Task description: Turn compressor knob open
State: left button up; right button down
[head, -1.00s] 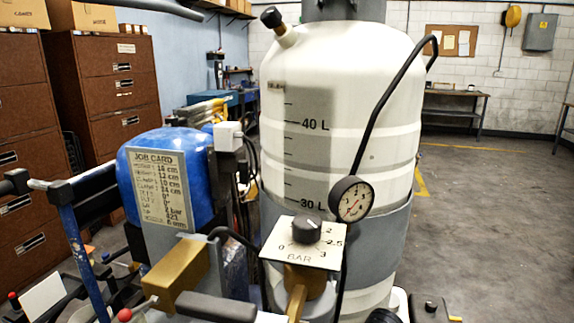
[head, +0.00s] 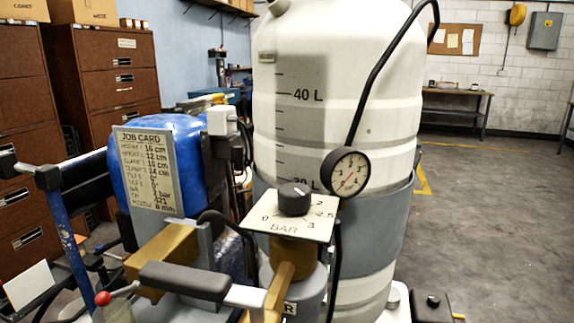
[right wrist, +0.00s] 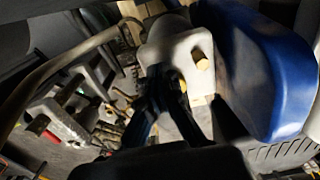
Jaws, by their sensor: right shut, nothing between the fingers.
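A black knob (head: 294,198) sits on a white plate marked BAR (head: 262,217), with a scale from 0 to 3, in the lower middle of the head view. The plate stands on a brass fitting above a grey cylinder. A round pressure gauge (head: 346,171) hangs just right of the plate, in front of the white tank (head: 380,110). My right gripper (right wrist: 166,78) is shut and empty in the right wrist view, its dark fingers in front of a pale housing (right wrist: 185,50). The knob cannot be made out in that view. Neither gripper shows in the head view.
A blue rounded body (right wrist: 262,70) is close on the right in the right wrist view. In the head view, a job card (head: 147,170), a red-balled lever (head: 103,298) and a dark grey handle (head: 185,281) crowd the lower left. Open floor (head: 500,220) lies at right.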

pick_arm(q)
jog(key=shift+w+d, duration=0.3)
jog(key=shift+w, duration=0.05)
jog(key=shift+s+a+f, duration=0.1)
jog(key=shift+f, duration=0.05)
pick_arm(e)
jog(key=shift+w+d+f, duration=0.1)
jog(key=shift+d, duration=0.1)
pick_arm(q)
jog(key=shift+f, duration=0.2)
pick_arm(e)
jog(key=shift+w, duration=0.15)
jog(key=shift+w+b, duration=0.1)
jog(key=shift+b, duration=0.3)
jog(key=shift+w+d+b, duration=0.2)
jog(key=shift+w+b, duration=0.2)
jog(key=shift+b, duration=0.25)
jog(key=shift+w+d+b, duration=0.1)
jog(key=shift+w+b, duration=0.1)
jog(key=shift+b, duration=0.15)
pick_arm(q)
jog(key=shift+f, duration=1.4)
pick_arm(e)
jog(key=shift+w+d, duration=0.1)
jog(key=shift+w, duration=0.1)
pick_arm(q)
jog(key=shift+b, duration=0.3)
